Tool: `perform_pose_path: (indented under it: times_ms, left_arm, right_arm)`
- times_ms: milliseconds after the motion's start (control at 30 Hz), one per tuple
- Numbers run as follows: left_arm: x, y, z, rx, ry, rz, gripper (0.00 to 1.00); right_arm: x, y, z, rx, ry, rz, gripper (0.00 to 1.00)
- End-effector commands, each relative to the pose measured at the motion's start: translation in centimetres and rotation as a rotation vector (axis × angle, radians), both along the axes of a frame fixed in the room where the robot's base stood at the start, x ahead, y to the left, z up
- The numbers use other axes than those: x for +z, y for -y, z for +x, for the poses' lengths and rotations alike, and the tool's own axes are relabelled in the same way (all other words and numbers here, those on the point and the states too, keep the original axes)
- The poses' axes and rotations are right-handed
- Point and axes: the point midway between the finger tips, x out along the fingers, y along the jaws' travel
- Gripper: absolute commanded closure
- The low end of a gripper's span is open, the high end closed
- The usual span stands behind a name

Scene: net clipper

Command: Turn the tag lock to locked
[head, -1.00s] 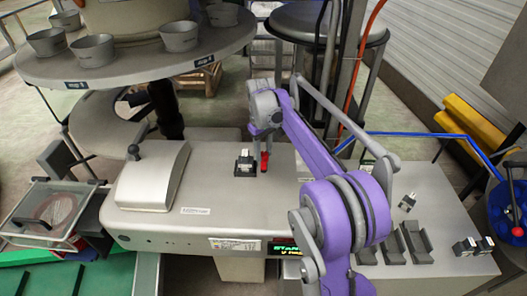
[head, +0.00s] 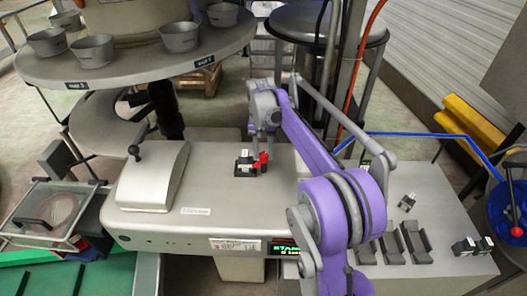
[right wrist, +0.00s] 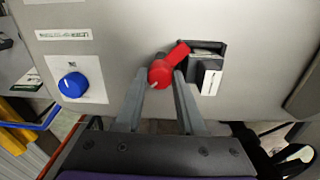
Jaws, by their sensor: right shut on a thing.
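The tag lock is a red knob with a lever (right wrist: 181,53); it also shows in the head view (head: 261,161) on the grey machine top. In the right wrist view its lever points up and right, reaching the edge of a black tag holder (right wrist: 220,52) with a white tag in it. That holder shows in the head view (head: 244,165) just left of the red lever. My right gripper (right wrist: 161,76) is shut on the red knob, one finger on each side, and partly hides it. My left gripper is out of view.
A blue knob (right wrist: 72,85) sits on a white plate left of the red one. A curved metal cover (head: 152,175) stands left on the machine. A round table with several grey bowls (head: 92,50) is behind. Dark holders (head: 415,242) lie at the right.

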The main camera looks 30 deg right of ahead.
Motion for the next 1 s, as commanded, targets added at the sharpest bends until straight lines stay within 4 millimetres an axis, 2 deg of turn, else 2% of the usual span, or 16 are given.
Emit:
perform_pose_path:
  times_ms: [600,1000]
  left_arm:
    - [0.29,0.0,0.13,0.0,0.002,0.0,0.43]
    - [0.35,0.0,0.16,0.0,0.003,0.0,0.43]
  right_arm:
    - [0.04,0.09,0.01,-0.568,0.0,0.0,1.0]
    - [0.03,0.1,-0.01,-0.794,-0.001,0.0,1.0]
